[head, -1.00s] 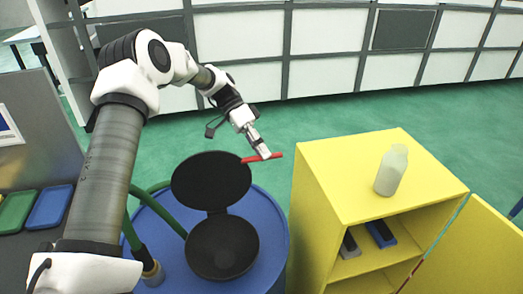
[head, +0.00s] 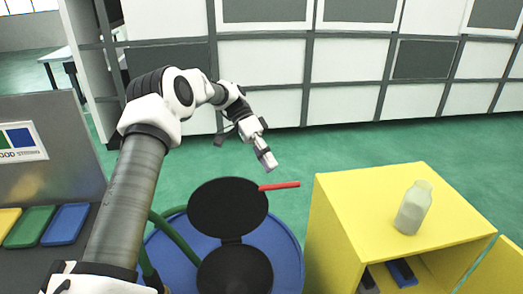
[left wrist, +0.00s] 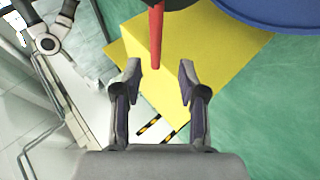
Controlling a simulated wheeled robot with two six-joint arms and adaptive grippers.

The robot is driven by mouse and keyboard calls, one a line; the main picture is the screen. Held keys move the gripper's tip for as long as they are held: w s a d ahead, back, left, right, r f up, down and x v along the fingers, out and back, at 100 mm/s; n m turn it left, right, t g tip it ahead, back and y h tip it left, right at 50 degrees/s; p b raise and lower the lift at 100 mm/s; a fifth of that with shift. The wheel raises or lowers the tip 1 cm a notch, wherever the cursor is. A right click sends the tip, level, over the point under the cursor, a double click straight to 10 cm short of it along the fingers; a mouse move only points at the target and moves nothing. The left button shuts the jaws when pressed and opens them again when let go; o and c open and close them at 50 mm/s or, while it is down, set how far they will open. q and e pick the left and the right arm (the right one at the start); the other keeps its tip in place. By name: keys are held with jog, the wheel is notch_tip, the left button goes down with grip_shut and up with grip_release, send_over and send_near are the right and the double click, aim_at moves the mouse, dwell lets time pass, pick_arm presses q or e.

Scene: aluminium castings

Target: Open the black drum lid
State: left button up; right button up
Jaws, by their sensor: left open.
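The black drum lid (head: 228,207) stands raised on its hinge above the blue drum (head: 291,252). A red handle (head: 279,186) sticks out from the lid's right edge. Below the lid is a round black part (head: 235,272) on the drum top, cut by the lower edge of the head view. My left gripper (head: 267,163) is above the red handle, apart from it. In the left wrist view my left gripper (left wrist: 158,72) is open, and the red handle (left wrist: 157,40) points toward the space between its fingers. My right gripper is not in view.
A yellow cabinet (head: 375,200) with an open door stands right of the drum, a pale bottle (head: 413,208) on its top. A green hose (head: 172,232) runs by the drum's left. Yellow, green and blue trays (head: 66,224) lie at left. Green floor is clear behind.

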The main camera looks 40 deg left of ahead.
pick_arm(q)
jog(key=v, duration=0.5)
jog(key=shift+a+r, duration=0.2)
jog(key=shift+r, duration=0.1)
